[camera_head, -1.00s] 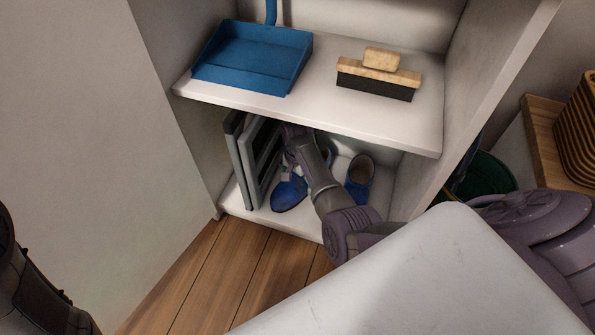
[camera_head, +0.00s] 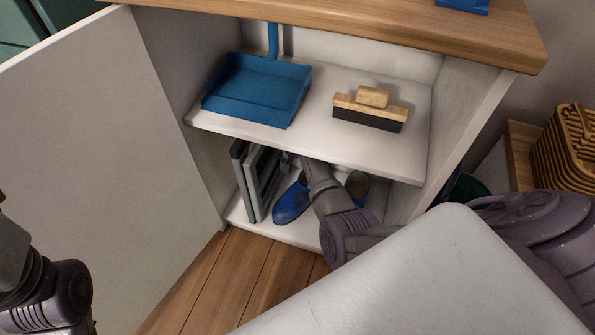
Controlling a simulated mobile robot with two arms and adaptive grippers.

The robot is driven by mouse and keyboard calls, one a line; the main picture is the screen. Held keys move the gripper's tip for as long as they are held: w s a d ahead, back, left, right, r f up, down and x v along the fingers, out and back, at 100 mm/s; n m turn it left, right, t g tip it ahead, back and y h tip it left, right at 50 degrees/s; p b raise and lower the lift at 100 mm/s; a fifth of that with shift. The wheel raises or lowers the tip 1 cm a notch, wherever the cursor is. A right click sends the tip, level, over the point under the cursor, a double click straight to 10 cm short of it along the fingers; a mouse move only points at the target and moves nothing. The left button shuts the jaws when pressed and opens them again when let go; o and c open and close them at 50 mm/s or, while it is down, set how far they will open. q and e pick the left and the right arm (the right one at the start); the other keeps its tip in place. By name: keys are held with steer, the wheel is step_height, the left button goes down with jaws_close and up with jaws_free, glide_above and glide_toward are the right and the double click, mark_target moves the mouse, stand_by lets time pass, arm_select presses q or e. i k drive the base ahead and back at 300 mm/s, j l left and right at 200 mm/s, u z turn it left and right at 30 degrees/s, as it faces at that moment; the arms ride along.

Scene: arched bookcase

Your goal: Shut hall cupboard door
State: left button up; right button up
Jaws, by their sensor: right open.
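The cupboard door (camera_head: 120,170) is a plain white panel on the left. It stands open, swung out from the cupboard's left side. The white cupboard shows its upper shelf (camera_head: 300,138) and its lower compartment. My right arm reaches into the lower compartment, with the right gripper (camera_head: 288,161) under the upper shelf, beside the grey-framed panels. It is open; its fingers are small and partly hidden, and I see nothing held. My left arm shows at the lower left edge, in front of the door; its gripper is out of view.
A blue dustpan (camera_head: 258,91) and a wooden brush (camera_head: 370,108) lie on the upper shelf. Grey-framed panels (camera_head: 257,180) and blue shoes (camera_head: 293,202) stand below. A wooden top (camera_head: 380,32) covers the cupboard. A wicker basket (camera_head: 565,150) is at right. Wooden floor (camera_head: 235,275) shows in front.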

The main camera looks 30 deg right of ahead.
mark_target(98, 165)
steer(key=k, duration=1)
